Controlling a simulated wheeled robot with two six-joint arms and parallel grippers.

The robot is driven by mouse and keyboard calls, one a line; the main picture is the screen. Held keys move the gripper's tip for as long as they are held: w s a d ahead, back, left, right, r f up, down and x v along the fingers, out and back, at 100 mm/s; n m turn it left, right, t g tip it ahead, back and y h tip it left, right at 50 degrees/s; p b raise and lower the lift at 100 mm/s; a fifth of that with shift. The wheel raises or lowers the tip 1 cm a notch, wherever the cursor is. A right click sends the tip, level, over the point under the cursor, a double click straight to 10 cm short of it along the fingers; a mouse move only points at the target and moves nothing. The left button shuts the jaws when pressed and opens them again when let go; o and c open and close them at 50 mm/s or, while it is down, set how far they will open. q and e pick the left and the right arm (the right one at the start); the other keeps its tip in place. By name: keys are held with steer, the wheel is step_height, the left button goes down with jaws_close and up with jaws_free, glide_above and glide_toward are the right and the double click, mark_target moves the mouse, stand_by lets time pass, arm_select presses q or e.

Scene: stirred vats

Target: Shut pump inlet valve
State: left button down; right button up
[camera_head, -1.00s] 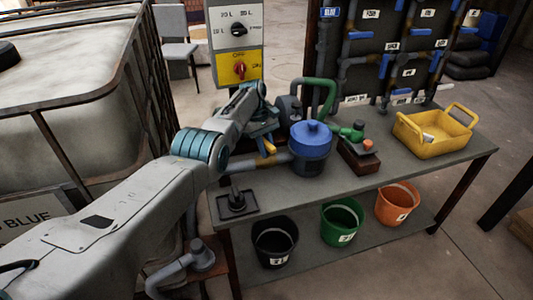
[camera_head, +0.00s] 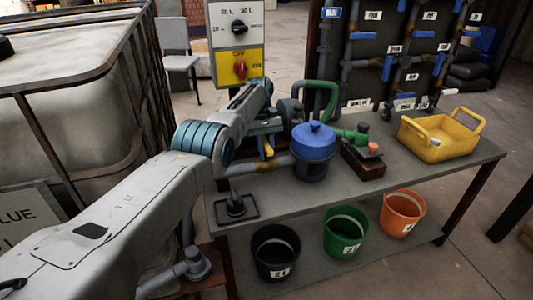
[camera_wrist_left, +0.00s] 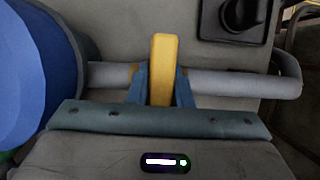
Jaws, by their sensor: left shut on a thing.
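The pump inlet valve shows its yellow handle (camera_wrist_left: 163,60) in the left wrist view. It stands crosswise to the grey pipe (camera_wrist_left: 220,83), which runs sideways into the blue-lidded housing (camera_wrist_left: 35,70). My left gripper (camera_wrist_left: 160,88) has its blue fingers on both sides of the handle and is shut on it. In the head view the gripper (camera_head: 265,138) is low over the pipe, left of the blue-lidded housing (camera_head: 313,140), with a bit of the yellow handle (camera_head: 268,149) showing. The valve body is hidden by the fingers. My right gripper is out of view.
The bench (camera_head: 420,180) also holds a green hose (camera_head: 325,88), a block with an orange button (camera_head: 373,147) and a yellow tray (camera_head: 440,148). A switch box (camera_head: 238,45) stands behind. Black, green and orange buckets sit below. A caged tank (camera_head: 70,100) is left.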

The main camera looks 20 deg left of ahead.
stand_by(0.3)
arm_select(q)
steer(key=c, duration=1.3)
jaws_free()
